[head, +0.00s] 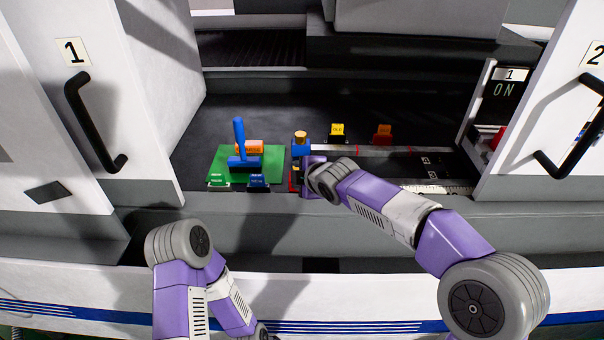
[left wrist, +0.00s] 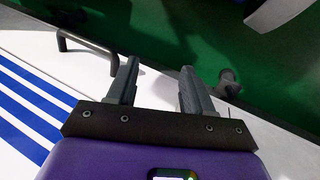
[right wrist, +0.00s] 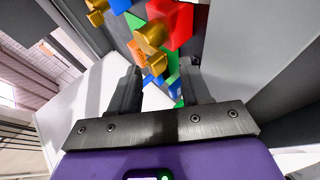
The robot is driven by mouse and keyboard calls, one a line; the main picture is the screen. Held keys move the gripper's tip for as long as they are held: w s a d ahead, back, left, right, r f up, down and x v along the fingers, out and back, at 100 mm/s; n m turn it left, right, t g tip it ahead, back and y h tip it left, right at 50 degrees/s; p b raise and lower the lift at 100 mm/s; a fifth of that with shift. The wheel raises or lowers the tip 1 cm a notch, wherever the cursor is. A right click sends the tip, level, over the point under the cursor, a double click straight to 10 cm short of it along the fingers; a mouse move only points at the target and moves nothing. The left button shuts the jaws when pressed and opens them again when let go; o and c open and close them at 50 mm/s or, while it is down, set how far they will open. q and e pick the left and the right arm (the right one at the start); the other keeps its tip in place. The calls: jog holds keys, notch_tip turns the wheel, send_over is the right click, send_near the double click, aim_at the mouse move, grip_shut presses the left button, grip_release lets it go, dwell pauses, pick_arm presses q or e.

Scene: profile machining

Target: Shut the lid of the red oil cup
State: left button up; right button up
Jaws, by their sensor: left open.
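The red oil cup (right wrist: 178,22) shows at the top of the right wrist view, with a brass cylindrical part (right wrist: 150,38) beside it. Whether its lid is up or down is unclear. In the head view only a small red patch (head: 294,181) shows beside my right gripper (head: 306,178), which hides much there. In the right wrist view my right gripper (right wrist: 160,88) has its fingers apart, with nothing gripped; the red cup lies beyond the fingertips. My left gripper (left wrist: 157,82) is open and empty, low in front of the machine, away from the cup.
A blue block with a brass top (head: 300,142) stands just behind my right gripper. A green plate (head: 217,163) with a blue lever (head: 239,132) and orange block (head: 254,147) lies left. Yellow (head: 337,130) and red-orange (head: 382,133) pieces stand behind. White doors flank the opening.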

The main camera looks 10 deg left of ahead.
jog(key=shift+s+d+r, duration=0.1)
jog(key=shift+r, duration=0.05)
jog(key=p+v, duration=0.1)
jog(key=v, duration=0.6)
jog(key=shift+p, duration=0.3)
jog(key=shift+s+d, duration=0.1)
jog(key=shift+d, duration=0.05)
